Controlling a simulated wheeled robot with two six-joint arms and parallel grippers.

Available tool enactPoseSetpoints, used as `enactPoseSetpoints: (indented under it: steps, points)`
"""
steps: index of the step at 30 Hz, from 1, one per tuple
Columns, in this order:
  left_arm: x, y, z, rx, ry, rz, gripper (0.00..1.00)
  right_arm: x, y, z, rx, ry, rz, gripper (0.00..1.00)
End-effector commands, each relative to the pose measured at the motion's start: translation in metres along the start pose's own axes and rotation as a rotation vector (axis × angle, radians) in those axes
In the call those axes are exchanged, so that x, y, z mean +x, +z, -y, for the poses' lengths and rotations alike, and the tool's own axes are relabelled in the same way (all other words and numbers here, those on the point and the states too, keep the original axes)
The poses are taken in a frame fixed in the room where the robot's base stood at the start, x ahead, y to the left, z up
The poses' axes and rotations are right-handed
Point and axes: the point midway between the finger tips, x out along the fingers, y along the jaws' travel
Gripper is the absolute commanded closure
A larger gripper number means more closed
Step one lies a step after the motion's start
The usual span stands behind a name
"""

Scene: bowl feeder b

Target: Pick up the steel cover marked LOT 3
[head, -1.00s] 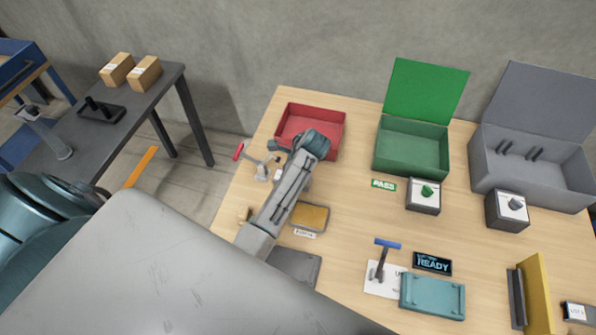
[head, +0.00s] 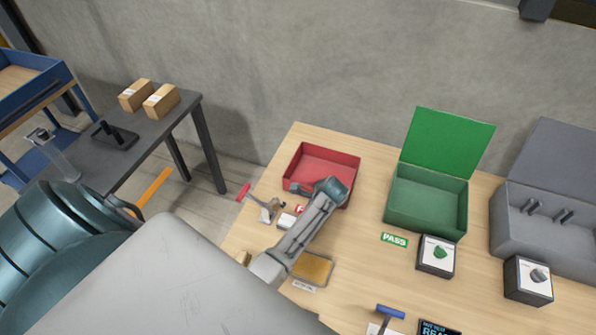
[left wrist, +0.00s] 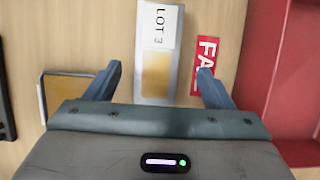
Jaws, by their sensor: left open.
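The steel cover marked LOT 3 (left wrist: 182,75) is a narrow grey strip with a white label and a yellowish patch in the left wrist view. In the head view the cover (head: 287,221) shows as a small pale piece left of my left forearm, in front of the red bin. My left gripper (left wrist: 160,70) is open, one finger on each side of the cover and apart from it in the picture. How high the fingertips are cannot be told. My right gripper is not in view.
A red FAIL label (left wrist: 208,55) lies right of the cover, before the red bin (left wrist: 285,80). A red-handled clamp (head: 262,203) stands left of it. A yellow-topped pad (head: 313,268), green box (head: 428,203) and grey box (head: 540,235) share the wooden table.

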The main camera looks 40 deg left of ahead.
Motion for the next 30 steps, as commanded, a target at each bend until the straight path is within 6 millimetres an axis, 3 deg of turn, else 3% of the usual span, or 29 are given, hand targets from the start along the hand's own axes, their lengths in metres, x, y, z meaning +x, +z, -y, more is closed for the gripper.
enactPoseSetpoints:
  steps: [7, 16, 17, 25, 30]
  points:
    - [0.036, 0.003, -0.003, 0.001, 0.002, 0.001, 0.24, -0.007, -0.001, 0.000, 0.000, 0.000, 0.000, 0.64]
    - [0.042, 0.003, -0.003, 0.001, 0.000, 0.000, 0.24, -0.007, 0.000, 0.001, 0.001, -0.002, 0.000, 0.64]
    - [0.042, 0.003, -0.003, 0.001, 0.001, 0.000, 0.26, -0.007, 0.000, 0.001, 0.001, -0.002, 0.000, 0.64]
    - [0.042, 0.002, -0.003, 0.001, 0.001, 0.000, 0.79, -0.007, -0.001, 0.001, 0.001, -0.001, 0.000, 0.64]
    - [0.042, 0.003, -0.003, 0.000, 0.000, 0.000, 0.82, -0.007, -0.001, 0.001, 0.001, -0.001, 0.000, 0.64]
